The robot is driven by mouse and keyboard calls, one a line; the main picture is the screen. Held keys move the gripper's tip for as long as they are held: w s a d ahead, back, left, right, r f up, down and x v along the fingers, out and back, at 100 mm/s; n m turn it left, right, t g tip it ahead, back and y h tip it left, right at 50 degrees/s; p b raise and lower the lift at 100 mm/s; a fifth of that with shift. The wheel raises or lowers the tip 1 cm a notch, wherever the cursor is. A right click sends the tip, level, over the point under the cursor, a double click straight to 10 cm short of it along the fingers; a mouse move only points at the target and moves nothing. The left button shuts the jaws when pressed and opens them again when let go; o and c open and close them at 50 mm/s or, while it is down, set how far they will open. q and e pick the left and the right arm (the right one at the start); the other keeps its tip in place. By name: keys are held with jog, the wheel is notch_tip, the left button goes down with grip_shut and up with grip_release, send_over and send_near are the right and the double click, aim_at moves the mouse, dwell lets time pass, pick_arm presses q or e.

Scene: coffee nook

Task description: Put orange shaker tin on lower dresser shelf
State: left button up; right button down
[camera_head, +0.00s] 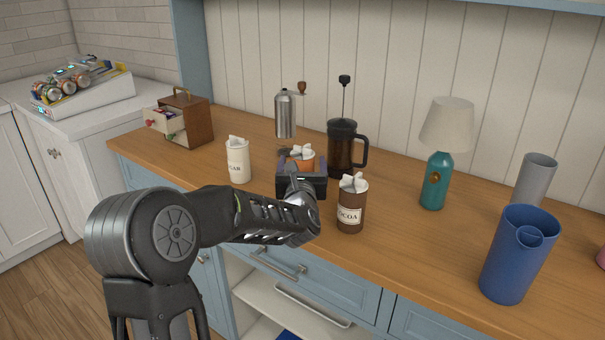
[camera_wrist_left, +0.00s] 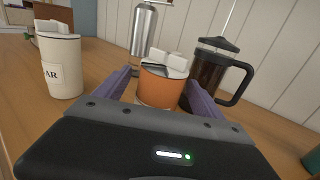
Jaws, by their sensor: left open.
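The orange shaker tin (camera_head: 304,162) stands on the wooden dresser top, between the sugar and cocoa canisters. In the left wrist view the tin (camera_wrist_left: 160,88) has a whitish lid and sits between the purple fingers. My left gripper (camera_head: 299,165) is open around it, one finger on each side; I cannot tell whether they touch it. The tin's lower part is hidden by the gripper. The lower dresser shelf (camera_head: 262,299) shows partly below the counter, behind my arm. My right gripper is not in view.
Close by stand the sugar canister (camera_head: 238,163), cocoa canister (camera_head: 350,210), French press (camera_head: 342,150) and steel grinder (camera_head: 285,115). A teal lamp (camera_head: 435,180), grey cylinder (camera_head: 536,177) and blue pitcher (camera_head: 512,262) stand to the right. A small wooden drawer box (camera_head: 190,125) is at left.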

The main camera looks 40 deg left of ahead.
pick_arm(q)
jog(key=shift+c, duration=0.3)
grip_shut()
notch_tip(320, 180, up, 10)
jog(key=shift+r, duration=0.1)
dwell(1.2)
dwell(0.4)
